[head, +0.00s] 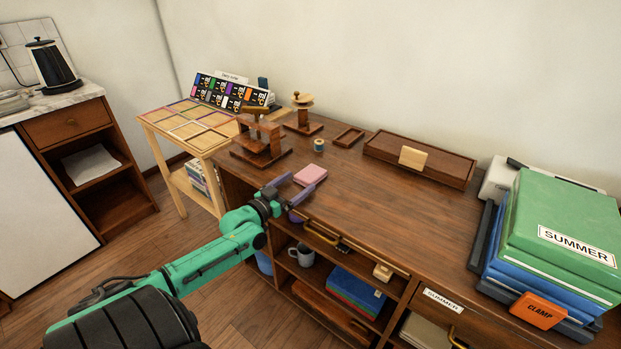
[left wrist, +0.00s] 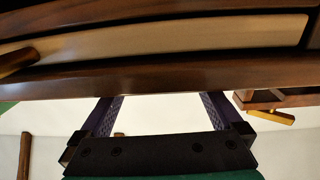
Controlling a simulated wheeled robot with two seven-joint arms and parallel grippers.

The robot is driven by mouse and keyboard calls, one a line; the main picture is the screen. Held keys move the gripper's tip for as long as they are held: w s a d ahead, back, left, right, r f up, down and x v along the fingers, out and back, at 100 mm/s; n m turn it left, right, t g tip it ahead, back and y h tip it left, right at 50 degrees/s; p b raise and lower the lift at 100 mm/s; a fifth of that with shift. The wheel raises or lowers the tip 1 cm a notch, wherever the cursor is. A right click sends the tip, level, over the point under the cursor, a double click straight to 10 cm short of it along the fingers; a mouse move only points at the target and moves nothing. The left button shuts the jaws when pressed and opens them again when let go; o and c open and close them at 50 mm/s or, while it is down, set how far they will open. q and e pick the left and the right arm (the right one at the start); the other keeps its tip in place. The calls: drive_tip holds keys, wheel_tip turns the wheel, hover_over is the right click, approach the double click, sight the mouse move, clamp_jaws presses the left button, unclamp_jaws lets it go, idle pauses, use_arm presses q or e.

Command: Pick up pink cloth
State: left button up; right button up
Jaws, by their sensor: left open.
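The pink cloth (head: 311,174) is a small, flat, folded square lying on the brown wooden cabinet top, near its front-left edge. My left gripper (head: 297,188) is at the front edge of the cabinet, just in front of the cloth. Its two purple fingers are spread apart with nothing visible between them. In the left wrist view the open fingers (left wrist: 160,112) point toward a dark wooden edge, and the cloth does not show there. Whether a fingertip touches the cloth I cannot tell. My right gripper is not in view.
A wooden stand (head: 262,142) and a small spool (head: 319,145) are behind the cloth. A long wooden box (head: 420,158) lies at the back. The middle of the cabinet top (head: 390,210) is clear.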

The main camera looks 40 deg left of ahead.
use_arm(q)
drive_tip(key=shift+w, duration=1.1)
drive_tip(key=shift+s, duration=0.1)
drive_tip(key=c, duration=1.2)
